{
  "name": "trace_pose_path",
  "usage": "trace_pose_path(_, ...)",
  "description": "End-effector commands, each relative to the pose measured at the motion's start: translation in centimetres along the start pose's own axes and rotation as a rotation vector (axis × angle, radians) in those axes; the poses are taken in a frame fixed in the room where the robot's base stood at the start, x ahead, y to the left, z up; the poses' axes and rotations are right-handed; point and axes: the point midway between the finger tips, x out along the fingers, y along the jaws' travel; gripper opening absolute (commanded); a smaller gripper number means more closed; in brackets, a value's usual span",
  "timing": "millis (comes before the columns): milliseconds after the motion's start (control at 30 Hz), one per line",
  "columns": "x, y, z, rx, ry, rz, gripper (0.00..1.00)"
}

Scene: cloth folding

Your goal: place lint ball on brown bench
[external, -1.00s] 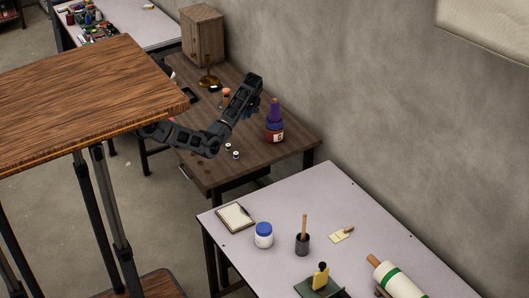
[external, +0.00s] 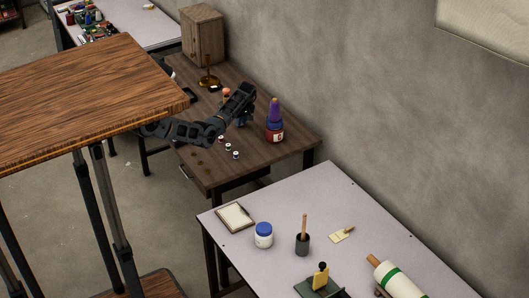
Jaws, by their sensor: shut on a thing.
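The brown bench (external: 196,170) stands against the wall in the middle of the external view. My arm reaches over it from the left. My gripper (external: 243,120) is beyond the raised end of the arm, low over the bench's right half, left of a purple-topped bottle. It is small and mostly hidden behind my arm. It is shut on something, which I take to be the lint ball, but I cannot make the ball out. I cannot tell whether the gripper touches the bench.
On the bench are the red and purple bottle (external: 275,122), several small white spools (external: 236,154), a brass stand (external: 208,80) and a wooden box (external: 203,35). A wooden tabletop (external: 80,80) fills the left. A pale table (external: 380,220) with tools stands in front.

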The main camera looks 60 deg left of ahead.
Motion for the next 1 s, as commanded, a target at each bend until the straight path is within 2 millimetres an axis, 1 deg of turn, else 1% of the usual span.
trace_pose_path(233, 0.3, 0.0, 0.1, 0.0, 0.0, 0.0, 0.0)
trace_pose_path(267, 0.2, 0.0, 0.1, 0.0, 0.0, 0.0, 0.22)
trace_pose_path(500, 0.2, 0.0, 0.1, 0.0, 0.0, 0.0, 0.45)
trace_pose_path(733, 0.1, 0.0, 0.0, 0.0, 0.0, 0.0, 0.45)
trace_pose_path(833, -0.3, 0.0, -0.1, 0.0, 0.001, 0.001, 0.45)
trace_pose_path(933, -1.5, 0.1, -0.1, 0.0, 0.002, 0.003, 0.45)
trace_pose_path(1000, -2.8, 0.1, 0.0, 0.0, 0.002, 0.004, 0.45)
